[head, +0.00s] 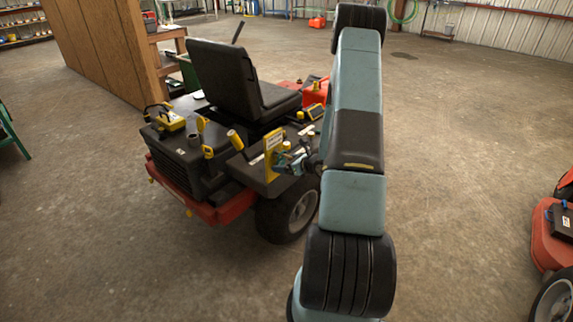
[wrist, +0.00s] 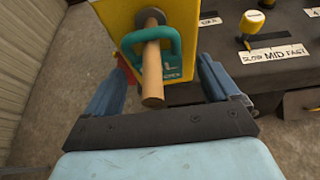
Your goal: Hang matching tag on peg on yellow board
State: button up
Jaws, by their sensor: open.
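The yellow board (head: 273,148) stands upright at the rear right of the riding mower in the head view. In the wrist view the yellow board (wrist: 122,14) fills the top middle, and a wooden peg (wrist: 152,88) sticks out from it towards me. A teal loop-shaped tag (wrist: 173,45) is around the peg, close to the board; its lower part is partly hidden behind the peg. My gripper (wrist: 163,74) is open, with one blue finger on each side of the peg and tag. In the head view my gripper (head: 293,160) is small, beside the board.
The mower (head: 195,175) has a black seat (head: 225,85) and several yellow-topped levers. A yellow lever (wrist: 252,22) and a "SLOW MID FAST" label (wrist: 275,54) lie right of the board. A red machine (head: 555,240) stands at far right. The concrete floor between is clear.

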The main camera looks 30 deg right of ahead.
jog(key=v, duration=1.3)
jog(key=shift+s+r, duration=0.2)
jog(key=shift+s, duration=0.15)
jog(key=s+a+r+n+g+y, duration=0.3)
jog(key=a+r+n+g+y, duration=0.3)
jog(key=a+r+n, duration=1.25)
jog(key=s+a+r+n+h, duration=0.3)
jog(key=s+r+n+h, duration=0.2)
jog(key=s+r, duration=0.4)
jog(key=s+a+r+n+h, duration=0.4)
jog(key=s+r+n+h, duration=0.1)
jog(key=s+r+n, duration=0.3)
jog(key=shift+s+a+r+g+h, duration=0.3)
jog(key=shift+s+r+g+h, duration=0.1)
jog(key=shift+s+r, duration=0.25)
dwell(2.2)
